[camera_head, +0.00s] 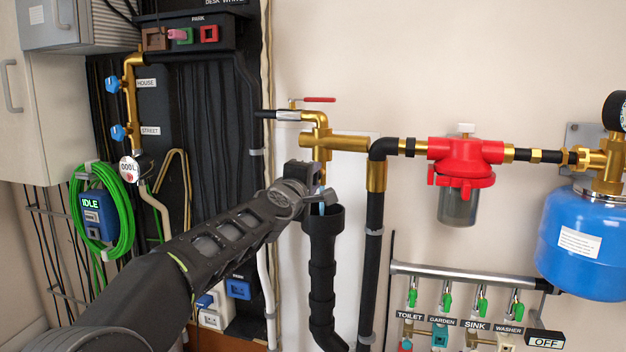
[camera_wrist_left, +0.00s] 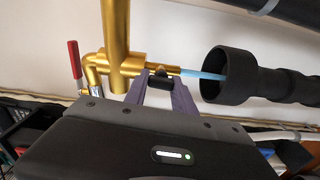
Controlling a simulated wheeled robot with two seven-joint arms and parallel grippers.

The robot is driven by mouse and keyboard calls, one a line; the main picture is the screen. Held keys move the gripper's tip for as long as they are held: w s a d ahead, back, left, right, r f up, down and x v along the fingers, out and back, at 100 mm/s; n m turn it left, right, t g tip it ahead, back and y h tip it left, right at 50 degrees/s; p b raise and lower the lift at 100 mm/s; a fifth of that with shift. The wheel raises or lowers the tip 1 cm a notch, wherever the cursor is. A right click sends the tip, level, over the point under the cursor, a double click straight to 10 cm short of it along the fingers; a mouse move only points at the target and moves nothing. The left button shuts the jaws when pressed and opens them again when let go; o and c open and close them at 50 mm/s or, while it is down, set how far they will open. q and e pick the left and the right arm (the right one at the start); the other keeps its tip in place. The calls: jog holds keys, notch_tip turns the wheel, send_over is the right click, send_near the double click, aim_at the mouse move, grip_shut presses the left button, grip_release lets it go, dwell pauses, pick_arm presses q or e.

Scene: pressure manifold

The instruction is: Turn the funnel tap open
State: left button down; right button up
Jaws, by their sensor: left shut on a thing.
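The funnel tap is on a brass outlet (camera_head: 322,155) that points down over the black funnel (camera_head: 322,220). In the left wrist view its small black handle (camera_wrist_left: 162,79) sits on the brass outlet pipe (camera_wrist_left: 133,65). My left gripper (camera_head: 308,176) is at the tap, just above the funnel's mouth. In the left wrist view its fingers (camera_wrist_left: 163,92) are shut on the black handle. A light-blue stream (camera_wrist_left: 203,76) runs from the outlet into the funnel (camera_wrist_left: 225,75). My gripper hides most of the tap in the head view. My right gripper is not in view.
A red-handled lever (camera_head: 319,99) is above the brass pipe. A black vertical pipe (camera_head: 371,240) stands just right of the funnel. A red filter (camera_head: 466,160) and blue tank (camera_head: 585,245) are further right. Green-handled taps (camera_head: 447,300) line the lower right.

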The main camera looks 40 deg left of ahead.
pick_arm(q)
jog(key=shift+n, duration=0.5)
jog(key=c, duration=1)
grip_release()
jog(key=shift+c, duration=0.2)
jog(key=v, duration=0.7)
jog(key=shift+s+d, duration=0.15)
jog(key=shift+s, duration=0.25)
